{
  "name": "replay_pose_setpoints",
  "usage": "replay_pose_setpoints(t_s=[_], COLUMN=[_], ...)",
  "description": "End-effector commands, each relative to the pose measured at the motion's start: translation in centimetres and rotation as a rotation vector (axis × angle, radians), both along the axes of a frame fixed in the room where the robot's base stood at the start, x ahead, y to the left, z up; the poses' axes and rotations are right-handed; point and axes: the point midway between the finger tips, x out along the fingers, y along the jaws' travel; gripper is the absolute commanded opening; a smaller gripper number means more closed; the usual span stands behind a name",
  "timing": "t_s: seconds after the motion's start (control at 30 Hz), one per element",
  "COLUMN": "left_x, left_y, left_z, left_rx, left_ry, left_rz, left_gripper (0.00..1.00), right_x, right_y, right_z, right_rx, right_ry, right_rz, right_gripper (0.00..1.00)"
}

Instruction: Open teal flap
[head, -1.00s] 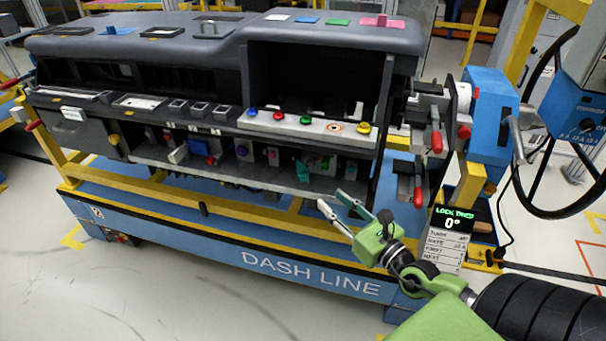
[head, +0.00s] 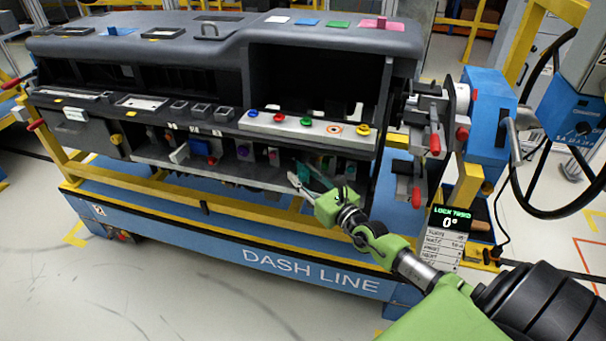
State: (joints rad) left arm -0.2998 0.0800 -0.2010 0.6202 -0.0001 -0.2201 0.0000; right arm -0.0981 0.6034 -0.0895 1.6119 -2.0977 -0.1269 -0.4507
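The small teal flap (head: 303,169) is in the lower, shadowed bay of the dashboard module, right of centre in the head view. Its hinge and exact angle are too small to tell. My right gripper (head: 303,181) reaches in from the lower right, with its fingertips at the bay's front edge, just below and in front of the teal flap. Its fingers look spread, with nothing seen between them. I cannot tell whether a finger touches the flap. The far finger is partly lost against the dark bay. My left gripper is not in view.
The grey dashboard (head: 140,44) sits on a blue and yellow cart marked DASH LINE (head: 200,238). A pale strip with coloured knobs (head: 305,124) runs above the bay. Red-handled clamps (head: 435,142) are at the right.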

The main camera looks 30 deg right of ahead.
Motion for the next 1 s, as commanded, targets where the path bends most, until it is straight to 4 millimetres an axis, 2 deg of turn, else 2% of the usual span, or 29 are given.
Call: replay_pose_setpoints(t_s=[0.3,0.33,0.43,0.47,1.0], left_x=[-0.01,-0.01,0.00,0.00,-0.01], left_y=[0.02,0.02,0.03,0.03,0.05], left_z=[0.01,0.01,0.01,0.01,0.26], left_rx=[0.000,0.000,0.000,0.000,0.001], left_ry=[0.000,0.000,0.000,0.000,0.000], left_rz=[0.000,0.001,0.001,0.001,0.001], left_gripper=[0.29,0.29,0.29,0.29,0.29], right_x=[0.29,0.29,0.28,0.28,0.27], right_y=[0.01,0.01,0.01,0.02,0.26], right_z=[0.00,0.00,0.01,0.01,-0.01], right_rx=[0.000,0.001,0.001,0.001,0.003], right_ry=[0.000,0.000,0.000,0.000,0.001], right_rz=[0.000,0.000,0.000,0.000,-0.004], right_gripper=[0.32,0.29,0.03,0.00,0.00])
